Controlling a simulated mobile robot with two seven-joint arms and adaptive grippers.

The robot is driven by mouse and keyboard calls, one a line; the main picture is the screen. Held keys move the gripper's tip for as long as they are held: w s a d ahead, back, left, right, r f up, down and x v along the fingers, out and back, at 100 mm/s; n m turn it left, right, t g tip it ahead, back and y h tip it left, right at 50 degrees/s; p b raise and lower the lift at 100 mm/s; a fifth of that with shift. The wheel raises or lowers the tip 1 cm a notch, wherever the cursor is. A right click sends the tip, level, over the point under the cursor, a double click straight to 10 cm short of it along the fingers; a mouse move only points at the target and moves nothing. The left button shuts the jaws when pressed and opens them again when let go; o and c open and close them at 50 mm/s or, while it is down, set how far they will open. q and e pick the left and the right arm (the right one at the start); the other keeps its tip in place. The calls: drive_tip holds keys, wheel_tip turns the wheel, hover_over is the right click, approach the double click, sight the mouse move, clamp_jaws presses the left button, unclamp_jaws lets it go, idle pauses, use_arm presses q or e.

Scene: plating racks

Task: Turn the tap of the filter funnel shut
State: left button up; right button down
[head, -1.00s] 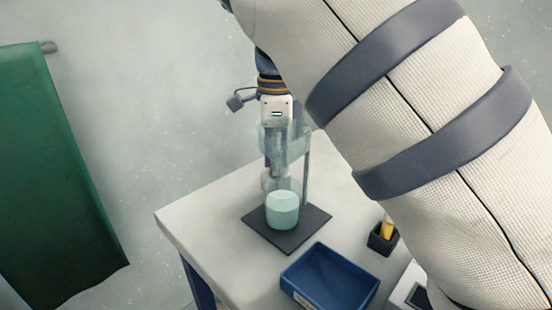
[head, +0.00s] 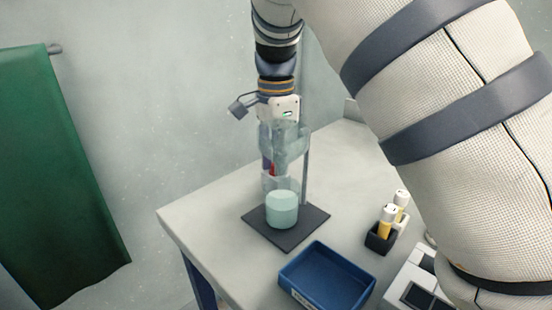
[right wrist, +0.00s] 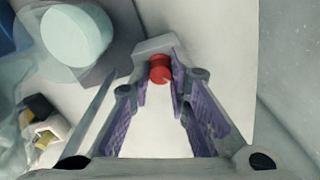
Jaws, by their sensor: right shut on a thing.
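The clear filter funnel (head: 292,140) hangs on a stand rod (head: 306,180) over a beaker of pale teal liquid (head: 282,209). The beaker stands on a dark base plate (head: 305,228) and also shows in the right wrist view (right wrist: 76,36). The red tap (right wrist: 160,70) sits between the fingertips of my right gripper (right wrist: 160,78), which is shut on it. In the head view the right gripper (head: 271,165) points down behind the clear funnel, with a little red at its tips. My left gripper is in neither view.
A blue tray (head: 327,276) lies at the table's (head: 205,215) front. A dark holder (head: 380,238) with yellow, white-capped tubes and a white device (head: 412,285) stand to the right. A green cloth (head: 60,180) hangs at the left. The table's left part is bare.

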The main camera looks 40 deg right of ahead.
drive_tip(key=shift+n, duration=0.5)
drive_tip(key=c, duration=1.5)
unclamp_jaws()
wheel_tip(320, 180, up, 12)
